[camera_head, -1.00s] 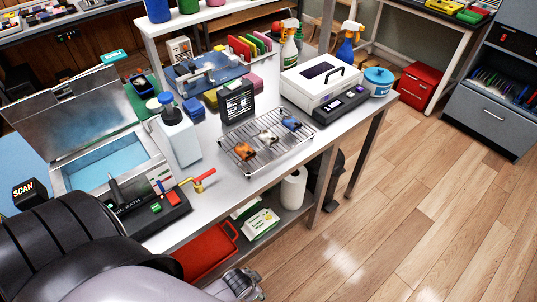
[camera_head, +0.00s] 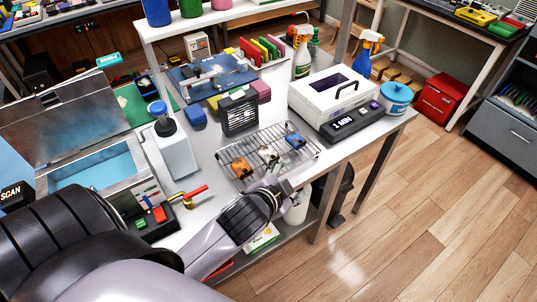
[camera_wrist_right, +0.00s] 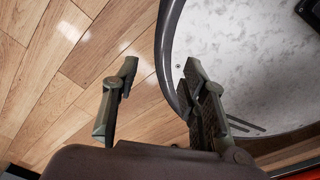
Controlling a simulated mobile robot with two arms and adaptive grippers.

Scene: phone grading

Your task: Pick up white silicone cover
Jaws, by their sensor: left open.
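The white silicone cover (camera_head: 267,154) lies on the wire rack (camera_head: 226,177) near the front edge of the workbench, between an orange cover (camera_head: 240,167) and a blue cover (camera_head: 296,141). My left gripper (camera_head: 276,182) is open at the rack's front edge, just in front of the white cover and apart from it. Its fingers are small and partly hidden in this view. My right gripper (camera_wrist_right: 160,75) shows only in the right wrist view. It is open, with nothing between its fingers, above a wood floor.
A black upright vent box (camera_head: 239,114) stands behind the rack. A white machine (camera_head: 325,95) is right of it. A white pump bottle (camera_head: 174,150) and a steel bath (camera_head: 95,165) stand left. A blue tub (camera_head: 395,100) is at the right bench end.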

